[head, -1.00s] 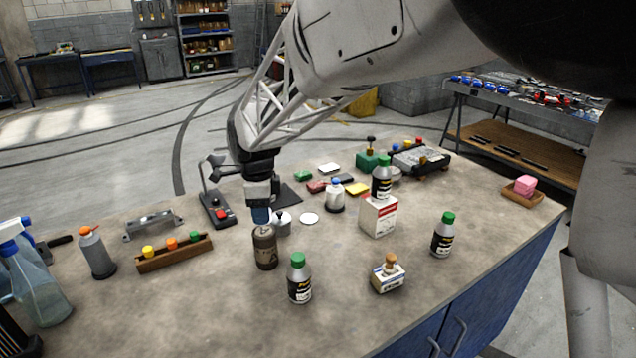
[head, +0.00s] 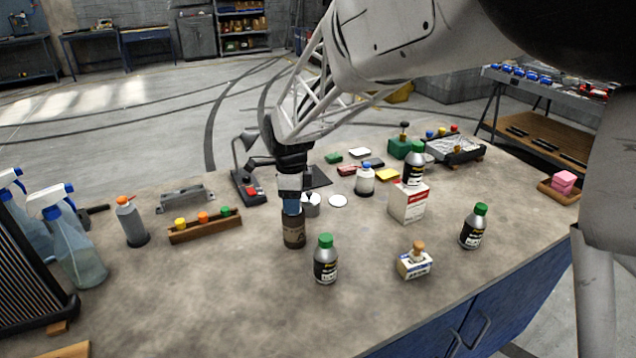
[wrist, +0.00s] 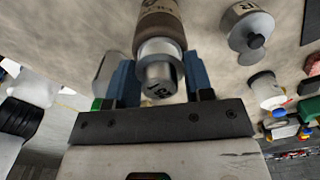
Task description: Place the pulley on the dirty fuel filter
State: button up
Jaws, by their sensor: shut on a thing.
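The dirty fuel filter (head: 293,232) is a dark brown cylinder standing upright on the bench; its brown side also shows at the top of the wrist view (wrist: 158,24). My gripper (head: 291,206) is directly above it, pointing down, with its blue fingers at the filter's top. In the wrist view my gripper (wrist: 160,85) is shut on a stepped silver piece with a dark mark, which looks like the pulley (wrist: 160,74). It lines up with the filter's top end and seems to touch it; I cannot tell whether its weight rests there. In the head view the fingers hide it.
A silver pot-like part (head: 312,205) stands close to the right of the filter. A green-capped bottle (head: 325,262) stands in front. A wooden rack (head: 205,227) is to the left, and a white box (head: 408,204) with a bottle on top to the right.

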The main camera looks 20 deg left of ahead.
jog(key=shift+f, duration=0.1)
jog(key=o, duration=1)
jog(key=shift+c, duration=0.2)
notch_tip(320, 180, up, 12)
dwell(0.3)
dwell(0.5)
